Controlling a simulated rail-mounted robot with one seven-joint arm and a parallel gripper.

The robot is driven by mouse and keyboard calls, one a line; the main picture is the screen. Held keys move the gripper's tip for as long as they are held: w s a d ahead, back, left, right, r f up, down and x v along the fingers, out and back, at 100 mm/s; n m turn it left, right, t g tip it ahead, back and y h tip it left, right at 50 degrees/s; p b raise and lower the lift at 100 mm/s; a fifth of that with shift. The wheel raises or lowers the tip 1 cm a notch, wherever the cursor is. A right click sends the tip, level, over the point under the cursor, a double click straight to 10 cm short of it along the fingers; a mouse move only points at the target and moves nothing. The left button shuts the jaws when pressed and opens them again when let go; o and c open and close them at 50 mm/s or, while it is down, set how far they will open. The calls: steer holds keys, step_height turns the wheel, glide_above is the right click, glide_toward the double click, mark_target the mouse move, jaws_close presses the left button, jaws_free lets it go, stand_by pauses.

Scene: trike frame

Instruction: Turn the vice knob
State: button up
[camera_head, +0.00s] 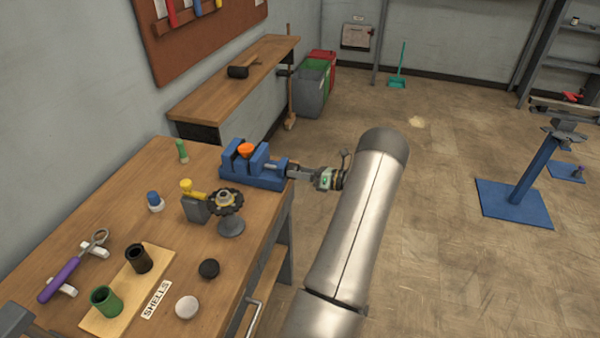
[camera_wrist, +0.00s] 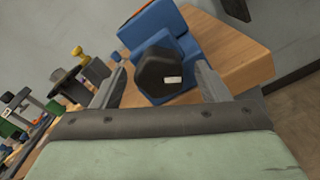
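The blue vice (camera_head: 262,183) stands at the right edge of the workbench, with an orange piece (camera_head: 246,149) at its jaws. In the wrist view, its dark faceted knob (camera_wrist: 163,76) faces me in front of the blue vice body (camera_wrist: 155,24). My gripper (camera_wrist: 159,69) is open, with one finger on either side of the knob. Gaps show between the knob and both fingers. In the head view, my gripper (camera_head: 295,172) reaches the vice's right end from the right, and the knob is hidden or too small to make out.
A board with a green cup and a black cup (camera_head: 130,285) lies nearer on the workbench (camera_head: 105,215).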

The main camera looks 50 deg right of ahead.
steer(key=b+v, duration=0.4)
steer(key=v, duration=1.3)
steer(key=shift+s, duration=0.2)
steer(key=w+a+n+b, duration=0.2)
steer(key=w, duration=0.3)
steer(key=w+a+n+b, duration=0.2)
steer(key=w, duration=0.4)
steer(key=w+a+n+b, duration=0.2)
steer(key=w, duration=0.4)
steer(key=shift+w+a+r, duration=0.1)
steer(key=shift+w+r, duration=0.1)
steer(key=shift+r, duration=0.1)
